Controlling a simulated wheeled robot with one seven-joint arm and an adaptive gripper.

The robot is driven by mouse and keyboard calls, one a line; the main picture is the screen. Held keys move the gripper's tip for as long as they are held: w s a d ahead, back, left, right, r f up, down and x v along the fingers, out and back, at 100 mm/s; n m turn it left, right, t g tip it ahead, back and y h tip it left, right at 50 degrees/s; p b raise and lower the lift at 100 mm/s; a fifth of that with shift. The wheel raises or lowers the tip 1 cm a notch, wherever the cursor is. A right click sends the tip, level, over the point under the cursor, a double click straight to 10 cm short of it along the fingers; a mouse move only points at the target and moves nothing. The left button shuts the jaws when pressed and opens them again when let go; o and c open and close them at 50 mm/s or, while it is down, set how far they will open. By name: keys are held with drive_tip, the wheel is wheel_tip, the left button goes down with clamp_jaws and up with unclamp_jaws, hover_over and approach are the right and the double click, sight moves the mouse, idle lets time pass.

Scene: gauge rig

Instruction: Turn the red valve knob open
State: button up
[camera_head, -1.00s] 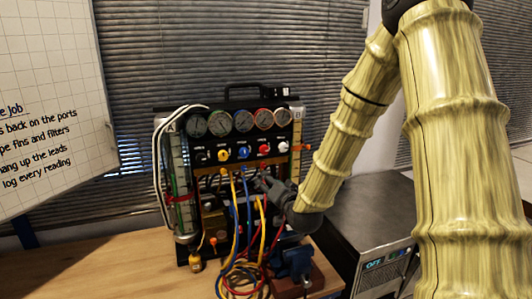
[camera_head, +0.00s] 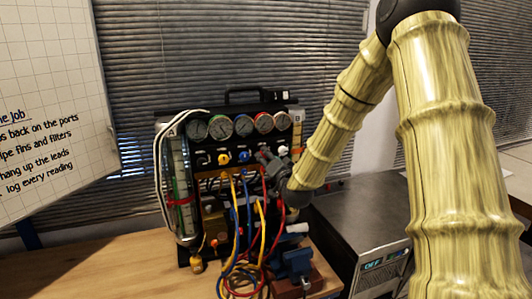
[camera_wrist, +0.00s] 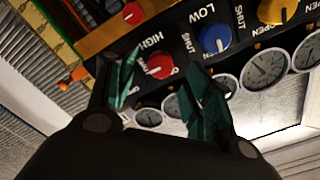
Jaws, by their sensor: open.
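The gauge rig (camera_head: 205,140) stands on the wooden bench with a row of knobs under its dials. In the wrist view the red valve knob (camera_wrist: 160,66) shows between the fingertips of my gripper (camera_wrist: 160,84), beside the word HIGH. The fingers are open, one on each side of the knob; I cannot tell whether they touch it. In the head view my gripper (camera_head: 270,163) is in front of the panel's right side and hides the red knob. The blue knob (camera_wrist: 215,38) by LOW and the yellow knob (camera_wrist: 276,8) are to its right.
Yellow, blue and red hoses (camera_head: 240,215) hang from ports below the knobs. A blue vise (camera_head: 293,262) stands at the bench's front right. A metal box (camera_head: 365,225) is at the right. A whiteboard (camera_head: 50,100) is at the left, and the bench (camera_head: 110,262) is bare there.

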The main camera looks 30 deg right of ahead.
drive_tip(key=shift+p+x, duration=0.55)
drive_tip(key=shift+x, duration=1.2)
drive_tip(key=shift+c, duration=0.3)
drive_tip(key=c, duration=1)
